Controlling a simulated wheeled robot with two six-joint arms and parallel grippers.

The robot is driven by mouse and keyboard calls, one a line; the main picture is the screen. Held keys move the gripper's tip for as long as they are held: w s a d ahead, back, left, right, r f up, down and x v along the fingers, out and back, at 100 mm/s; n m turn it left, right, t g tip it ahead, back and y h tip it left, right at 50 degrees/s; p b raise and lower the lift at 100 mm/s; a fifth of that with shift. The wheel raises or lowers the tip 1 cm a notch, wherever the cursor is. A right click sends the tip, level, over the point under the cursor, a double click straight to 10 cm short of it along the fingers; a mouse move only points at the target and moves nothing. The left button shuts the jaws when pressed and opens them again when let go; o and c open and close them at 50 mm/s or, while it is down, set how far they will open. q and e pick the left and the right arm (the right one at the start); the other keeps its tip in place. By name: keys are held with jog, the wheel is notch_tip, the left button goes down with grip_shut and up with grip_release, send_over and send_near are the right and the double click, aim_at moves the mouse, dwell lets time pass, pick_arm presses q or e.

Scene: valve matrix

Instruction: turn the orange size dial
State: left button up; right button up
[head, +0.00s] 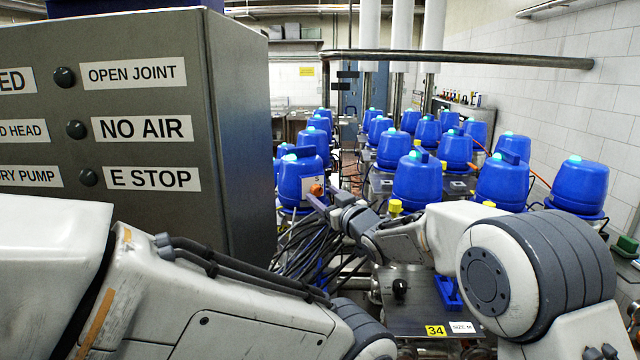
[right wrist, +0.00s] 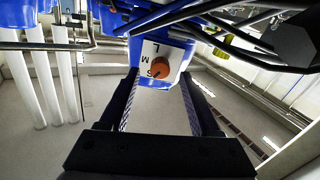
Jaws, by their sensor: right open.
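The orange size dial (head: 317,190) sits low on the front of a blue valve unit (head: 301,172). In the right wrist view the dial (right wrist: 159,68) is on a white plate (right wrist: 176,55) marked S, M and L, with the S right beside the dial. My right gripper (head: 326,208) is just below and to the right of the dial in the head view. Its open fingers (right wrist: 160,84) frame the dial in the wrist view, with nothing held. I cannot tell whether they touch it. My left arm crosses the lower left, but its gripper is out of view.
A grey control cabinet (head: 232,110) with labelled knobs stands close on the left. Several blue units stand in rows behind and to the right. Dark cables (head: 300,245) hang below the dial's unit. A metal plate (head: 405,318) with a black knob lies in front.

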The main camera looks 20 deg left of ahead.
aim_at(316, 190)
jog(key=shift+p+x, duration=0.55)
jog(key=shift+x, duration=0.9)
grip_shut()
